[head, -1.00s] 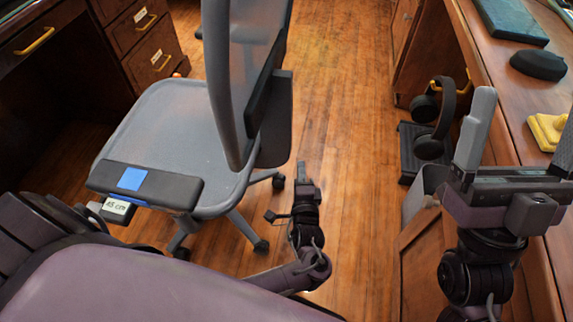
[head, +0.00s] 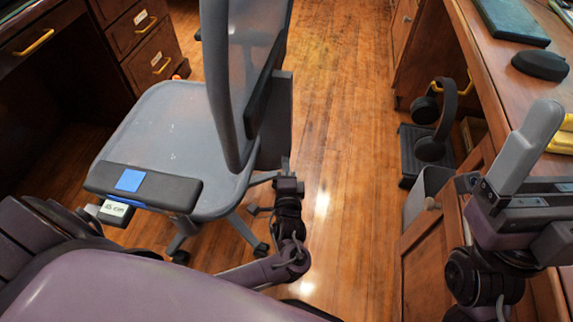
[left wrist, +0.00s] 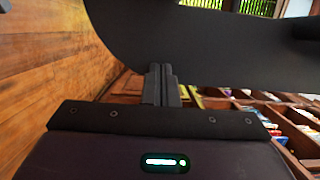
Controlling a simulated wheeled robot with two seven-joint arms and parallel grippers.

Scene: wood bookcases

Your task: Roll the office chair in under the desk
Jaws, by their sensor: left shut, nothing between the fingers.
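The grey office chair (head: 165,125) stands left of centre in the head view, its back towards the top and right of the seat. A dark armrest with a blue square (head: 129,180) is on its near side. The desk with a dark knee space (head: 45,100) is at the left; the chair is beside it. My left gripper (head: 286,168) is shut and empty, by the chair's right side below the far armrest. In the left wrist view its fingers (left wrist: 161,84) meet a dark chair part (left wrist: 210,45); contact is unclear. My right gripper (head: 545,165) is open and empty, partly out of frame.
A wooden desk (head: 480,75) runs along the right, with a black object (head: 539,65) on it. Headphones (head: 440,125) and a grey bin (head: 428,190) are by its side. The wooden floor (head: 345,130) between is clear. A drawer unit (head: 140,40) stands at upper left.

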